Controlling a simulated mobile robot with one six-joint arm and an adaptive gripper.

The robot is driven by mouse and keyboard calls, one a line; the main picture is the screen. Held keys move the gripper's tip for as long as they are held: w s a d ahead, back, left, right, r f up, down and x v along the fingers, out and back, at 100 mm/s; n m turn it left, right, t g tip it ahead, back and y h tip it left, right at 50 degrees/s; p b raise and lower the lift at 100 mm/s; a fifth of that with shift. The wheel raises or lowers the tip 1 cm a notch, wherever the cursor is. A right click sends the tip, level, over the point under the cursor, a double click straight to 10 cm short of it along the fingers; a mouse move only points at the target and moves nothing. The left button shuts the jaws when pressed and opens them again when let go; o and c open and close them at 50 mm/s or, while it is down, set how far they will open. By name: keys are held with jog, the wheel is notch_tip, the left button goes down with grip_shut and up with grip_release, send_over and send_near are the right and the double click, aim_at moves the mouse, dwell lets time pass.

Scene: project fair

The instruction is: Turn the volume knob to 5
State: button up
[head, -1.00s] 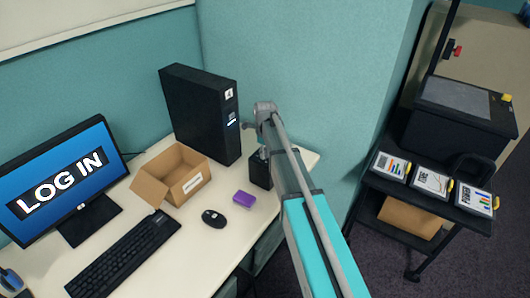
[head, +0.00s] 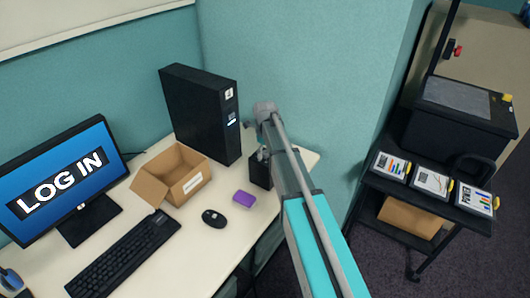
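A small black box (head: 259,174), which may be a speaker, stands at the right end of the white desk, beside the black computer tower. I cannot make out a volume knob or any numbers on it. My arm reaches in from the lower right, and its wrist is above the box. A small grey part that seems to be my gripper (head: 263,154) shows at the top of the box, mostly hidden by my arm. I cannot tell whether it touches anything or whether its fingers are open.
The desk (head: 160,259) also holds a black tower (head: 205,118), an open cardboard box (head: 182,187), a purple block (head: 244,198), a mouse (head: 214,218), a keyboard (head: 123,254) and a monitor (head: 62,172) reading LOG IN. A teal partition (head: 330,90) rises behind. A black cart (head: 440,192) stands at right.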

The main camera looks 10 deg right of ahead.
jog(key=shift+n, duration=0.5)
